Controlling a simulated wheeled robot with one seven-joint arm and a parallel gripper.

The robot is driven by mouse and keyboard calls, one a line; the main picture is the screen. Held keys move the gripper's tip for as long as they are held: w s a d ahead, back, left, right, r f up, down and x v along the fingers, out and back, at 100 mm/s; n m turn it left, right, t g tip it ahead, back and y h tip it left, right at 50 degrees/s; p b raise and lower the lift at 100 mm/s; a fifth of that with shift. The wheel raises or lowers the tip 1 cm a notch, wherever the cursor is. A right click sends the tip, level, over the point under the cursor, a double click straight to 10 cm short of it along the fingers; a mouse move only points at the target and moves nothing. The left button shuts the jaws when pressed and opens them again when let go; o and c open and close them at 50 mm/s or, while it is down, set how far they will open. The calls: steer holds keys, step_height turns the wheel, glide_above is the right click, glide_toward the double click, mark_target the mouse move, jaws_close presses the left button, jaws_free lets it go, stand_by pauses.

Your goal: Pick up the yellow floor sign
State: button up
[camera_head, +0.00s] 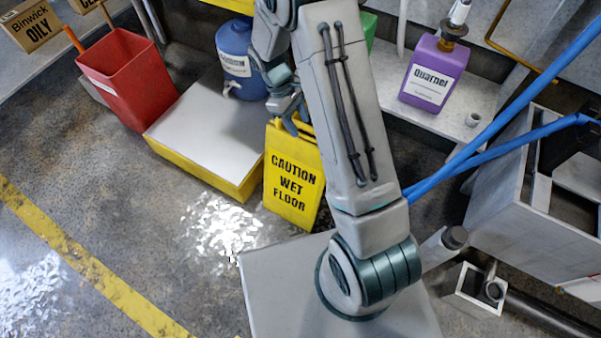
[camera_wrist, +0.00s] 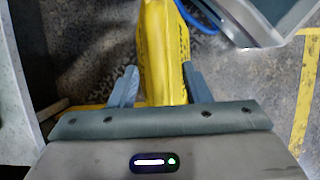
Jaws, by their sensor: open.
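The yellow floor sign (camera_head: 293,181), with black "CAUTION WET FLOOR" lettering, stands upright on the floor beside a low platform. My gripper (camera_head: 290,117) is at its top edge in the head view. In the wrist view the sign (camera_wrist: 162,55) runs between the two blue-grey fingers of my gripper (camera_wrist: 158,88). The fingers are apart, one on each side of the sign, with a gap visible at least on the left. The right finger is close to the sign; whether it touches cannot be told. My forearm hides part of the area right of the sign.
A low platform (camera_head: 208,125) with a yellow side is left of the sign. A red bin (camera_head: 130,80) and a blue jug (camera_head: 236,58) stand nearby. A purple Quarnel container (camera_head: 433,72) is on a shelf at right. Open floor lies at left front.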

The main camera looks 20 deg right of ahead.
steer(key=shift+x, duration=0.95)
jaws_close()
steer(key=shift+r, duration=0.15)
stand_by(0.5)
